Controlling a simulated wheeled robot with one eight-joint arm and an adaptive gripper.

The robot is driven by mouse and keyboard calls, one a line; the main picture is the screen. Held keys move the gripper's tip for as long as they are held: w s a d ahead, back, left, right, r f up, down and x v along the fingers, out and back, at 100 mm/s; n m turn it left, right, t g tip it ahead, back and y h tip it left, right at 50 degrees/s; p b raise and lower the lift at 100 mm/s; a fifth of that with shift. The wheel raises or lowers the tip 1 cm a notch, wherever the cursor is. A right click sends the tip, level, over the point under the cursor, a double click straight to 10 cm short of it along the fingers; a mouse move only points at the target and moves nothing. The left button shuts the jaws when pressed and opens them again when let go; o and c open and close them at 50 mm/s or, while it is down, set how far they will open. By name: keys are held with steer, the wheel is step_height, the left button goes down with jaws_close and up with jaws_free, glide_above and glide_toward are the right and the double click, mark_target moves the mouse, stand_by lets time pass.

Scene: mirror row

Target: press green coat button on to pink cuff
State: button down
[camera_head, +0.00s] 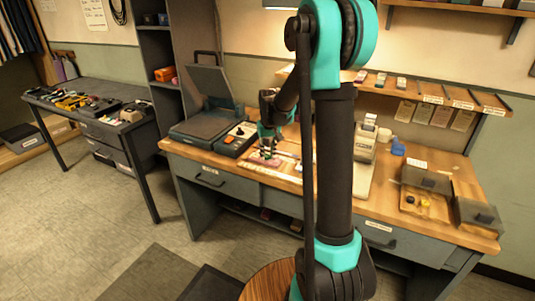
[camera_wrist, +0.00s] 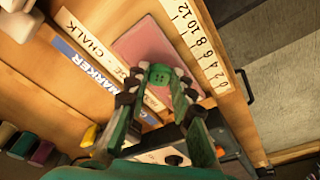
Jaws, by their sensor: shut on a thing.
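A round green coat button (camera_wrist: 159,74) with small holes is between the fingertips of my gripper (camera_wrist: 157,83) in the wrist view. My gripper is shut on it. The pink cuff (camera_wrist: 138,44) lies flat on the wooden bench, just beyond the button in that view, and part of it is hidden behind the fingers. I cannot tell whether the button touches the cuff. In the head view my gripper (camera_head: 267,148) points down over the pink cuff (camera_head: 262,157), and the button is too small to make out there.
A ruler (camera_wrist: 197,45) and labelled strips (camera_wrist: 92,71) flank the cuff. Thread spools (camera_wrist: 41,151) stand lower left. A press machine (camera_head: 205,124) and a control box (camera_head: 236,138) stand left of my gripper. Grey boxes (camera_head: 426,178) occupy the bench's right end.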

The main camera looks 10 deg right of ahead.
steer(key=c, duration=1.2)
jaws_free()
step_height(320, 180, up, 11)
steer(key=s, duration=0.2)
steer(key=s+d+f, duration=0.1)
steer(key=s+f, duration=0.3)
steer(key=s, duration=0.5)
steer(key=s+d+f+t, duration=0.1)
steer(key=s+f, duration=0.4)
steer(key=s, duration=0.4)
steer(key=s+d+f+m+t, duration=0.1)
steer(key=s+f, duration=0.4)
steer(key=s, duration=0.5)
steer(key=shift+d+f, duration=0.15)
steer(key=shift+d, duration=0.35)
